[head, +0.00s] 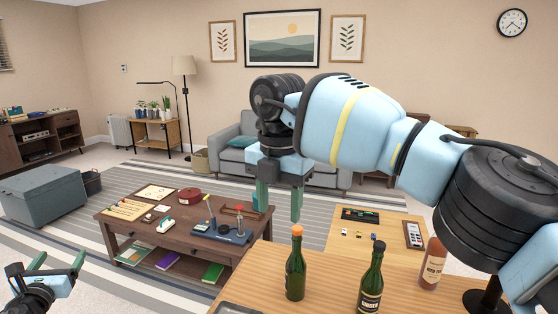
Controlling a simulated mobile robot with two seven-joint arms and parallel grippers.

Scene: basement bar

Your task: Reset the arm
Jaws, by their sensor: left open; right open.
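My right arm (360,118) reaches in from the right edge across the middle of the head view. Its gripper (280,204) points down with its two green fingers apart and nothing between them. It appears above and behind the green bottle with the orange cap (295,272), and I see no contact. My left gripper (58,262) is at the lower left corner, open and empty, its green fingers pointing up and away. Most of the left arm is out of view.
A second green bottle (370,283) and a pinkish bottle (432,264) stand upright on the wooden counter (328,295). A brown coffee table (118,229) holds several items. A grey sofa (229,135) and a blue-grey ottoman (45,197) stand beyond.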

